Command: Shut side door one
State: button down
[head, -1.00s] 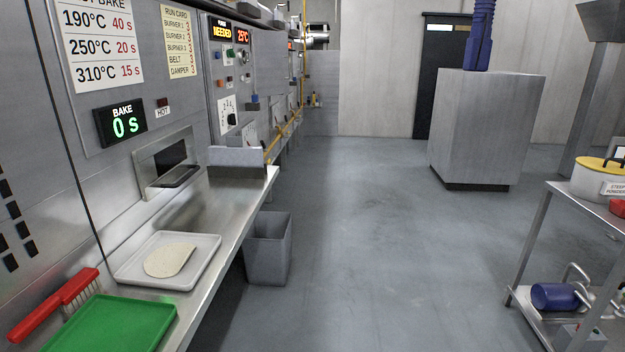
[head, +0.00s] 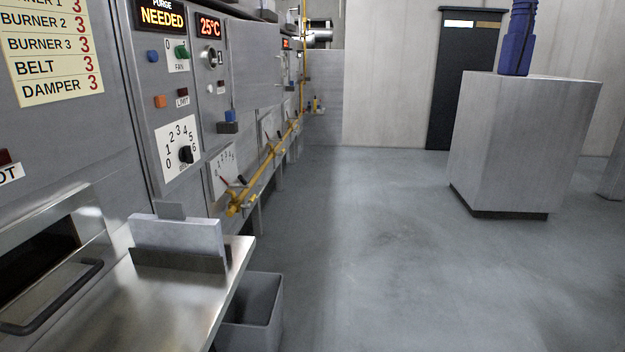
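No door in the head view carries a readable label that marks it as side door one. A plain grey panel (head: 256,66) is on the machine's long front, past the control panels. My gripper is not in view.
A steel shelf (head: 190,300) with an upright grey plate (head: 178,236) juts out at the lower left, with a grey bin (head: 250,312) below. A yellow gas pipe (head: 265,165) runs along the machine. A grey block (head: 520,150) stands right; the floor (head: 370,240) between is clear.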

aim_at(255, 61)
jog(key=i, duration=5.2)
